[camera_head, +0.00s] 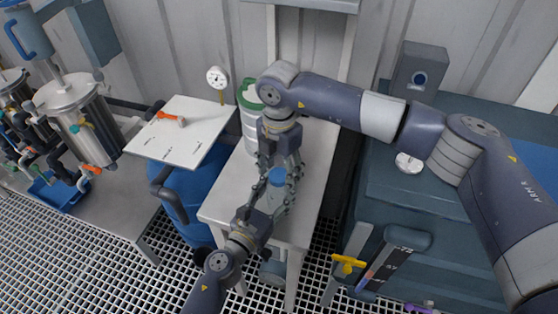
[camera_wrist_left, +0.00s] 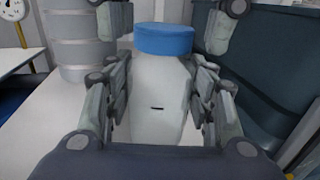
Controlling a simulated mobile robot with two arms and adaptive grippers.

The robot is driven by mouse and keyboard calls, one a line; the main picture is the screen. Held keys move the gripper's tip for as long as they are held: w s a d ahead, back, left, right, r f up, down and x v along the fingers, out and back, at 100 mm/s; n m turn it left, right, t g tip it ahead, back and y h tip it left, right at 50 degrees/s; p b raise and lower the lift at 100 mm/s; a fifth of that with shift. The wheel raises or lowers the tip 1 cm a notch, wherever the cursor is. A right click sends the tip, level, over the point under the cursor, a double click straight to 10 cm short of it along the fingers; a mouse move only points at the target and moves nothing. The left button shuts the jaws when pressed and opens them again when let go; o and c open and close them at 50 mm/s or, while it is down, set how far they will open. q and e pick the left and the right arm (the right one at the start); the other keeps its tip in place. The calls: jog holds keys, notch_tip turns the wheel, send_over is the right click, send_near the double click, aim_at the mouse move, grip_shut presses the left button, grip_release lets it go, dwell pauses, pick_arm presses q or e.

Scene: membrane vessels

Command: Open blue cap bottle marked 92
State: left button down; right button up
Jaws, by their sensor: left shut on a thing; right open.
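The bottle with the blue cap (camera_head: 277,176) stands on the white table (camera_head: 318,180). In the left wrist view its blue cap (camera_wrist_left: 165,39) tops a pale body (camera_wrist_left: 158,95) with a small dark mark. I cannot read a number on it. My left gripper (camera_head: 272,203) is shut around the bottle's body, with fingers on both sides. My right gripper (camera_head: 280,166) comes down from above and is open. Its fingers straddle the space around the cap, and I cannot tell whether they touch it.
A metal canister with a green rim (camera_head: 248,97) stands behind the bottle on the table. Left are a white board (camera_head: 180,140) with an orange-handled tool and a blue barrel (camera_head: 190,185). A dark teal cabinet (camera_head: 390,195) stands close on the right.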

jog(key=shift+f, duration=0.15)
jog(key=c, duration=1.1)
jog(key=shift+c, duration=0.2)
